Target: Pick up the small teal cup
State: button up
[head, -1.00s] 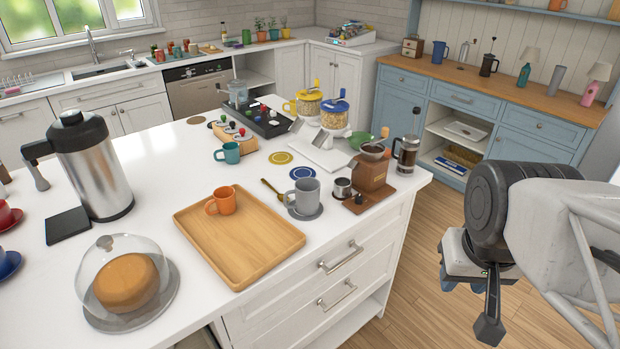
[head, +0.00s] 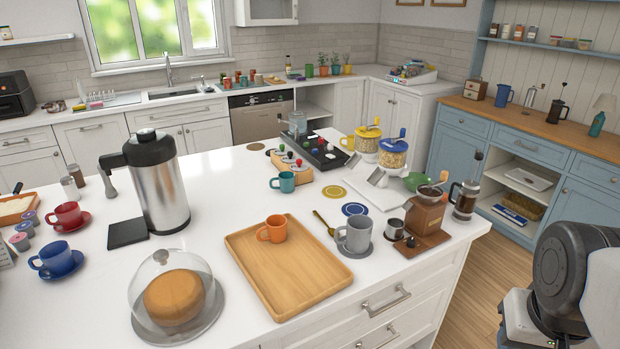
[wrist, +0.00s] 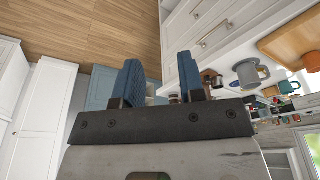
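The small teal cup (head: 284,182) stands upright on the white island counter, in front of a wooden rack with coloured knobs. It also shows in the wrist view (wrist: 288,87), near the right edge. My gripper (wrist: 158,80) shows in the wrist view with its two blue fingers apart and nothing between them. It is off the counter's right side, well away from the cup. In the head view only part of my arm shows at the lower right, and the fingers are out of frame.
A wooden tray (head: 253,268) with an orange mug (head: 272,229) lies in front of the teal cup. A grey mug (head: 355,234), a coffee grinder (head: 426,216) and a French press (head: 465,200) stand to its right. A steel jug (head: 160,185) stands left. Bare counter lies left of the cup.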

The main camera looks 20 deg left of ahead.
jog(key=shift+o, duration=0.5)
jog(key=w+a+r+m, duration=0.1)
jog(key=w+a+r, duration=0.2)
jog(key=w, duration=0.4)
jog(key=w+a+r+m, duration=0.2)
jog(key=w+a, duration=0.1)
jog(key=w, duration=0.4)
jog(key=w+a+r+m, duration=0.1)
jog(key=w+a+r, duration=0.2)
jog(key=w, duration=0.4)
jog(key=w+a+m+g, duration=0.1)
jog(key=w+a+m, duration=0.2)
jog(key=w+a, duration=1.25)
jog(key=m+g, duration=0.2)
jog(key=m, duration=0.5)
send_over(271, 180)
notch_tip(271, 180, down, 19)
jog(key=shift+r, duration=0.1)
jog(key=shift+a+f, duration=0.3)
jog(key=shift+a, duration=0.05)
